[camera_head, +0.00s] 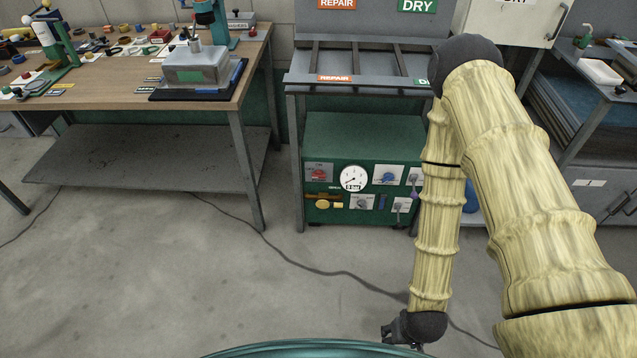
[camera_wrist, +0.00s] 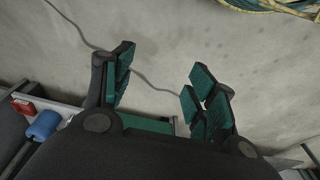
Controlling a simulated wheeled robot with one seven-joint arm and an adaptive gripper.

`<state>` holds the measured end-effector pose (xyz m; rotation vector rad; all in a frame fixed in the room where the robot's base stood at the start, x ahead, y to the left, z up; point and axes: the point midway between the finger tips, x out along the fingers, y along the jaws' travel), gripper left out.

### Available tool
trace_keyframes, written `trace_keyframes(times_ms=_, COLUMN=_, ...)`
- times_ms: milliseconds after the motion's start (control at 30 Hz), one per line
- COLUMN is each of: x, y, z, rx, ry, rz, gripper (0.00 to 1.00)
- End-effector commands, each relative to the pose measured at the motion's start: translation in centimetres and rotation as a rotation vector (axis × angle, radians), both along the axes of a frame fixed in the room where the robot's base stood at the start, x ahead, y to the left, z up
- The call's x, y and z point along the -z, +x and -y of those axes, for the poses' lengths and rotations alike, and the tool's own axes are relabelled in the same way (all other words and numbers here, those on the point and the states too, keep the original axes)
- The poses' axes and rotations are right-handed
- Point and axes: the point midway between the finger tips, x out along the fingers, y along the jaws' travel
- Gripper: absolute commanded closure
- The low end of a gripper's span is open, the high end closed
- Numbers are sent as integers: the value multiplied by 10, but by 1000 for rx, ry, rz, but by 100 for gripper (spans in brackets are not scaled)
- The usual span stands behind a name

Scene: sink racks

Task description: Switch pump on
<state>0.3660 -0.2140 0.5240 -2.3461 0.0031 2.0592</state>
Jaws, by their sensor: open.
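A green pump cabinet (camera_head: 365,160) stands on the floor under a grey rack. Its front carries a red knob or button (camera_head: 318,175), a round white gauge (camera_head: 354,178), a blue knob (camera_head: 388,177), a yellow part (camera_head: 323,204) and several small lever switches, one of them at the lower right (camera_head: 398,207). The labels are too small to read, so I cannot tell which one is the pump switch. My arm hides the cabinet's right side. My gripper (camera_head: 402,335) hangs low in front of the cabinet, apart from it. In the wrist view my gripper (camera_wrist: 157,87) is open and empty above the floor.
A wooden workbench (camera_head: 150,95) with tools stands at the left, with a low grey shelf (camera_head: 150,155) below. The rack (camera_head: 357,87) has REPAIR and DRY signs. Shelving (camera_head: 590,130) stands at the right. A dark cable (camera_head: 330,272) crosses the otherwise clear floor.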

Motion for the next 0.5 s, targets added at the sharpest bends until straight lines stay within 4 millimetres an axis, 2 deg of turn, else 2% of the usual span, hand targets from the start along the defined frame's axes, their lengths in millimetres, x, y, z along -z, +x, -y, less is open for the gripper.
trace_keyframes(times_ms=33, x=26, y=21, z=-5, rx=-9, ry=1, rz=45, gripper=28)
trace_keyframes(times_ms=100, x=42, y=47, z=-12, rx=-19, ry=2, rz=102, gripper=28)
trace_keyframes(times_ms=300, x=81, y=124, z=-33, rx=-41, ry=3, rz=270, gripper=28)
trace_keyframes(times_ms=500, x=109, y=197, z=-57, rx=-58, ry=2, rz=433, gripper=28)
